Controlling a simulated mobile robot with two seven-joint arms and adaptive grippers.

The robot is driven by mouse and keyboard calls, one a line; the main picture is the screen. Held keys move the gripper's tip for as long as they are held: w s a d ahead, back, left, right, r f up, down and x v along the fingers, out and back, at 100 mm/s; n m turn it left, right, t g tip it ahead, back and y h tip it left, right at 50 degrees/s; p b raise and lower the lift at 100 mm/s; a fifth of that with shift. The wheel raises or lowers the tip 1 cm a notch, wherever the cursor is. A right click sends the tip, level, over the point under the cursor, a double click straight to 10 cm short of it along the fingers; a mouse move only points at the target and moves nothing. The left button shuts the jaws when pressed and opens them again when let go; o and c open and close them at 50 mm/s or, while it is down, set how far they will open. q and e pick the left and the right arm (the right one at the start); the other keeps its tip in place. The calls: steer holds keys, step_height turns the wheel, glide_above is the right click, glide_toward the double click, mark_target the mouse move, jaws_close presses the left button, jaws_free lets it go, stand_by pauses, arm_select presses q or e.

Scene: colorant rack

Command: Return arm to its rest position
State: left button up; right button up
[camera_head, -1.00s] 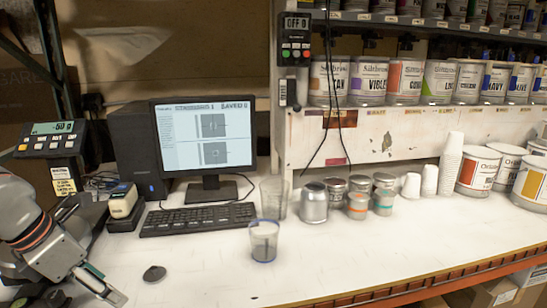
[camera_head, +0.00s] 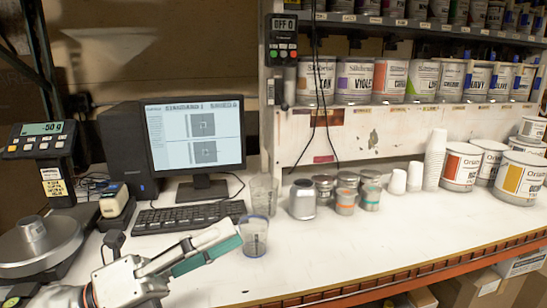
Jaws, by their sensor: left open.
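My left arm comes in from the lower left in the head view. My left gripper (camera_head: 225,240) reaches right, low over the white bench. Its jaws are open, with a pale finger and a teal pad showing, and I see nothing held. A clear cup with a blue rim (camera_head: 254,238) stands upright just right of the fingertips. I cannot tell whether they touch. My right gripper is not in view.
A scale (camera_head: 40,243) stands at the left. The keyboard (camera_head: 188,216) and monitor (camera_head: 194,137) are behind the gripper. Metal cans (camera_head: 302,200) and a stack of white cups (camera_head: 434,160) stand at the back. The front right of the bench (camera_head: 370,245) is clear.

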arm_select(q)
steer(key=w+a+f+n+t+y, duration=0.2)
steer(key=w+a+n+t+y, duration=0.2)
steer(key=a+n+t+y, duration=0.45)
steer(key=w+a+f+n+t+y, duration=0.1)
steer(key=w+a+n+t+y, duration=0.35)
steer(key=n, duration=0.65)
steer(key=s+a+f+n+g+y, duration=0.25)
steer(key=a+f+n+y, duration=0.3)
steer(key=f, duration=0.35)
steer(key=s+a+f+n+g+y, duration=0.1)
steer(key=a+f+n+g+y, duration=0.2)
steer(key=a+f+n+y, duration=0.5)
steer(key=s+a+f+g+h, duration=0.1)
steer(key=s+f+g, duration=0.3)
steer(key=s+f, duration=0.4)
steer(key=s+a+f+g+h, duration=0.1)
steer(key=s+f+g, duration=0.3)
steer(key=s+f, duration=0.5)
steer(key=w+d+f+n+t+h, duration=0.2)
steer(key=d+f+h, duration=0.5)
steer(key=d+f, duration=0.9)
steer(key=shift+w+t, duration=0.55)
steer(key=shift+w, duration=0.4)
